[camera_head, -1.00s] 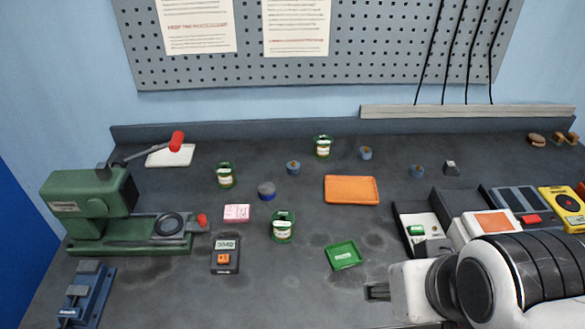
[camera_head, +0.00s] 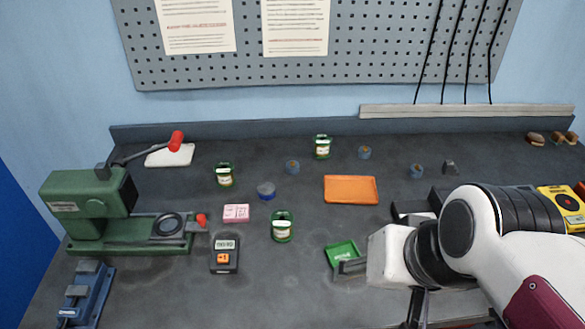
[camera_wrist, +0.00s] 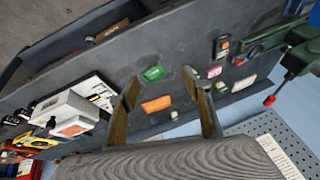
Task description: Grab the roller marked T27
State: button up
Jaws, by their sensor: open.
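Several short green rollers with pale labels stand on the bench in the head view: one at the back (camera_head: 322,147), one at the left (camera_head: 226,175), and one in front (camera_head: 282,227). Their marks are too small to read, so I cannot tell which one is T27. My gripper (camera_head: 384,286) is open and empty above the front right of the bench, beside and partly over the green tray (camera_head: 341,251). In the wrist view my gripper (camera_wrist: 160,80) has its two fingers spread, with the green tray (camera_wrist: 154,73) and orange tray (camera_wrist: 157,104) showing between them.
A pink block (camera_head: 236,213), a meter (camera_head: 224,256) and small blue cylinders (camera_head: 293,167) lie around the rollers. A green press (camera_head: 92,205) stands left and a blue vise (camera_head: 83,295) front left. The orange tray (camera_head: 351,190) lies at centre right. The front middle is clear.

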jog(key=w+a+m+g+y, duration=0.1)
jog(key=w+a+m+y, duration=0.4)
jog(key=w+a, duration=0.4)
jog(key=m+t+y, duration=0.1)
jog(key=m+t, duration=0.6)
jog(key=m, duration=1.5)
send_over(304, 181)
jog(key=s+d, duration=0.1)
jog(key=s, duration=0.1)
jog(key=f, duration=1.6)
jog(key=shift+d, duration=0.2)
jog(key=shift+a, duration=0.1)
jog(key=shift+x, duration=1.1)
jog(key=shift+w, duration=0.1)
jog(key=shift+a, duration=0.1)
